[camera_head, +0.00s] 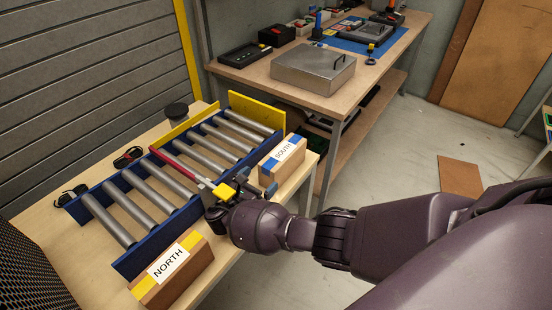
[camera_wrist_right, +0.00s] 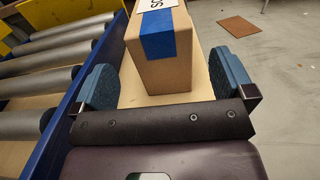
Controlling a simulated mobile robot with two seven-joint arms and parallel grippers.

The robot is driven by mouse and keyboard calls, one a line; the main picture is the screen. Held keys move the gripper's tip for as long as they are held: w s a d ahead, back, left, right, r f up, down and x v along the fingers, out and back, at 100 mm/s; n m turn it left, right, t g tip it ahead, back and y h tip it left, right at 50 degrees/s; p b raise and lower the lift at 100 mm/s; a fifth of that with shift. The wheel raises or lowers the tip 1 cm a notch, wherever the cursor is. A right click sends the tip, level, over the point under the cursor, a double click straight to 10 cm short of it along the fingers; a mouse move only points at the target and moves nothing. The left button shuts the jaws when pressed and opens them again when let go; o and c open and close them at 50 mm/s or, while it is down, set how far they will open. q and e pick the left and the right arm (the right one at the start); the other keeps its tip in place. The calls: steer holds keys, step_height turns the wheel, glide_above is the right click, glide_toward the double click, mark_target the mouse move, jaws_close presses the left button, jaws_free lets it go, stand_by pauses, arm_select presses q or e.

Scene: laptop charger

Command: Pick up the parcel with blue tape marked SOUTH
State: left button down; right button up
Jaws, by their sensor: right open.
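The parcel with blue tape marked SOUTH (camera_head: 283,161) is a brown box with a white label on top. It lies on the table strip beside the roller conveyor's right end. My right gripper (camera_head: 246,183) is just left of and nearer than the parcel in the head view. In the right wrist view, the gripper (camera_wrist_right: 163,66) is open, with a blue pad on each side. The parcel's near end (camera_wrist_right: 171,78) shows between and ahead of the pads, with gaps on both sides. I see no contact. My left gripper is not in view.
A second parcel with yellow tape, marked NORTH (camera_head: 173,272), lies at the near front edge of the table. The roller conveyor (camera_head: 150,236) with blue rails runs alongside. A workbench (camera_head: 352,92) with a metal case (camera_head: 313,68) stands behind. The floor at right is mostly clear.

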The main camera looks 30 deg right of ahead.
mark_target(273, 167)
steer(key=b+x, duration=0.1)
steer(key=x, duration=0.6)
steer(key=shift+d+f, duration=0.1)
steer(key=shift+d, duration=0.05)
steer(key=c, duration=1.2)
steer(key=shift+c, duration=1)
steer(key=shift+r, duration=0.2)
